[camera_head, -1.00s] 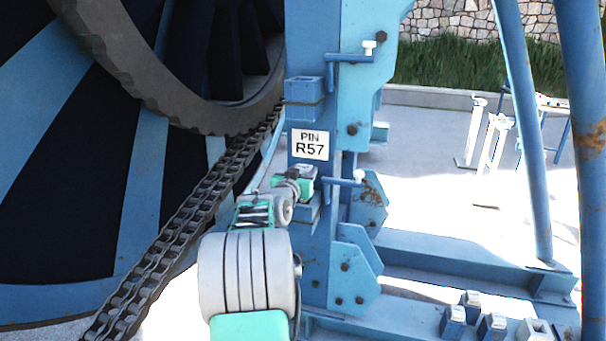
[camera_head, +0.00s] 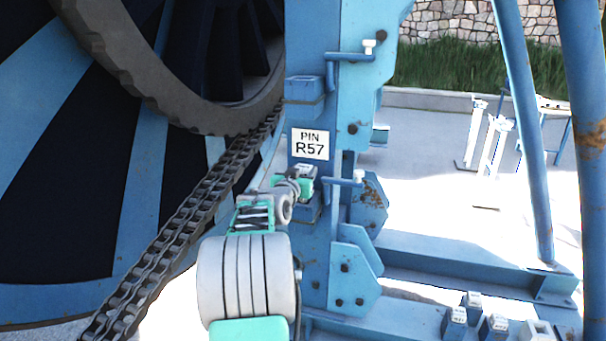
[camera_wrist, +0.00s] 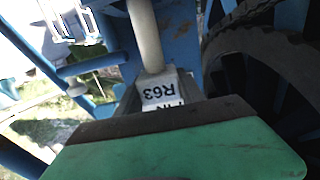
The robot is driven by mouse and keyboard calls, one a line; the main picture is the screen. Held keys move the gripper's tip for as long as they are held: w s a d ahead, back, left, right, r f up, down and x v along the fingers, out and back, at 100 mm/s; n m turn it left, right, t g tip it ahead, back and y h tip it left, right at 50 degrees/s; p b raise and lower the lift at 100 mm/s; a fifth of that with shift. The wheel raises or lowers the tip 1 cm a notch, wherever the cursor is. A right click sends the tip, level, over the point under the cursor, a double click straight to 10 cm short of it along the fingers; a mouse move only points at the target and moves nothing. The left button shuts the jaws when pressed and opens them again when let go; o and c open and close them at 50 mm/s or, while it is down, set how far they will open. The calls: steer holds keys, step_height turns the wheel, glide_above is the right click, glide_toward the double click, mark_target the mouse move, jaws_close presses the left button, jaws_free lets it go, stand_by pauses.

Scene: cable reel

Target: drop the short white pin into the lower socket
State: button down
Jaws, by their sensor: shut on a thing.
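My gripper (camera_head: 304,186) is shut on a pin at the blue post, beside the lower socket (camera_head: 306,213). In the wrist view the pin's pale grey head (camera_wrist: 168,88) carries an upside-down label reading R63, and its white round shaft (camera_wrist: 147,38) runs out of the top of the picture. The far end of the shaft is hidden, so I cannot tell whether it is inside the socket. A green finger (camera_wrist: 180,148) covers part of the head. The upper socket (camera_head: 304,92) is higher on the post, under a similar latch handle.
A PIN R57 sign (camera_head: 310,144) is on the post between the sockets. A lower latch handle with a white knob (camera_head: 359,175) sticks out right. The chain (camera_head: 190,215) and big reel (camera_head: 60,170) lie left. Several blue blocks with grey tops (camera_head: 492,325) stand at lower right.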

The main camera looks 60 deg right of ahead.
mark_target(303, 201)
steer(key=shift+r, duration=0.1)
steer(key=shift+f+b, duration=3.25)
steer(key=shift+b, duration=0.35)
steer(key=shift+b, duration=0.4)
steer(key=shift+f, duration=0.15)
steer(key=shift+f+b, duration=0.35)
steer(key=shift+b, duration=0.4)
steer(key=shift+b, duration=0.45)
